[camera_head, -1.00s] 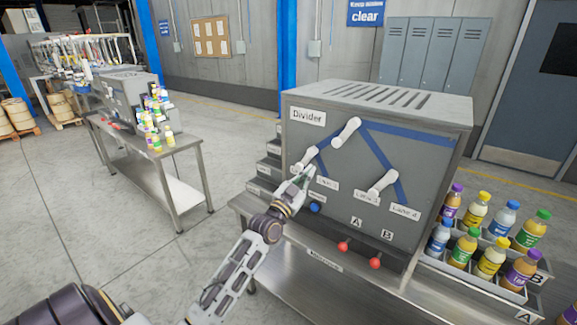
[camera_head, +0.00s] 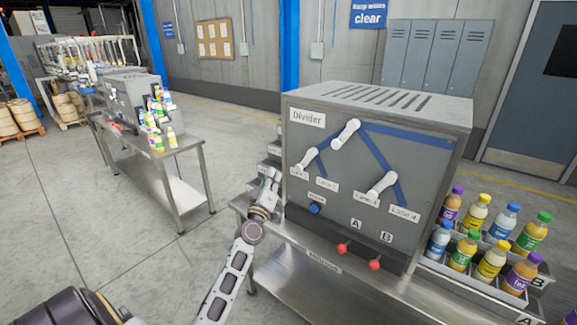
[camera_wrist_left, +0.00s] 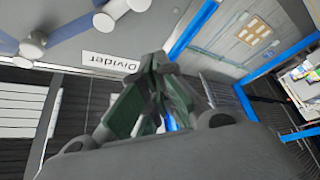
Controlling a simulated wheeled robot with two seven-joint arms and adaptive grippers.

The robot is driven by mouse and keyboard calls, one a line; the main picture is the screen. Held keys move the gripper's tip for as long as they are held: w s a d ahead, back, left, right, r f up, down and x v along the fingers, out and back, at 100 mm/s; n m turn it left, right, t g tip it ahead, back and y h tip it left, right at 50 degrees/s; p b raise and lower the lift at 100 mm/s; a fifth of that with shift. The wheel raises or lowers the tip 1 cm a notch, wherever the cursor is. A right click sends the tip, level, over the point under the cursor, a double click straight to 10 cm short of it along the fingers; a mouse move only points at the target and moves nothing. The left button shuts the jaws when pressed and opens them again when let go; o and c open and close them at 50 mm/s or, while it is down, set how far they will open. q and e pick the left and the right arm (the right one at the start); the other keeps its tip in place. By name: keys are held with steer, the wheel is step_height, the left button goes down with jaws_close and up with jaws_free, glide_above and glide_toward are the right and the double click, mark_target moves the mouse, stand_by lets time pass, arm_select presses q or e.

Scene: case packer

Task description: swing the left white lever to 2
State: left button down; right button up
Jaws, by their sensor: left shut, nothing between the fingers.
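The left white lever (camera_head: 306,161) is on the left of the grey Divider panel (camera_head: 290,140). It slants from an upper-right pivot to a lower-left end, over the leftmost lane label (camera_head: 299,172). The second lane label (camera_head: 326,184) is right of that end, uncovered. My left gripper (camera_head: 271,173) is just left of the panel, shut and empty, apart from the lever. In the left wrist view its dark fingers (camera_wrist_left: 150,95) meet, and the left lever (camera_wrist_left: 112,14) shows at the top edge. My right gripper is not in view.
Two other white levers, the top one (camera_head: 346,133) and the right one (camera_head: 382,186), are on the same panel. A blue button (camera_head: 314,208) and two red-knobbed handles (camera_head: 343,247) are below. Bottles stand in trays (camera_head: 470,271) at the right. Open floor lies left.

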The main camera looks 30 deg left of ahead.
mark_target(306, 160)
arm_select(q)
steer(key=shift+n, duration=0.3)
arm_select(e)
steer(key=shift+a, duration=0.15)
arm_select(q)
steer(key=shift+w+a+r, duration=0.1)
steer(key=w, duration=0.9)
steer(key=shift+w+r, duration=0.15)
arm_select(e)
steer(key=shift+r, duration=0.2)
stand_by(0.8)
arm_select(q)
steer(key=shift+w+d, duration=0.1)
steer(key=shift+d, duration=0.1)
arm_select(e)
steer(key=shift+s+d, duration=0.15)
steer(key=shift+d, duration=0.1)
arm_select(q)
steer(key=shift+d+f+n, duration=0.1)
steer(key=shift+f+n, duration=0.1)
steer(key=shift+n, duration=0.2)
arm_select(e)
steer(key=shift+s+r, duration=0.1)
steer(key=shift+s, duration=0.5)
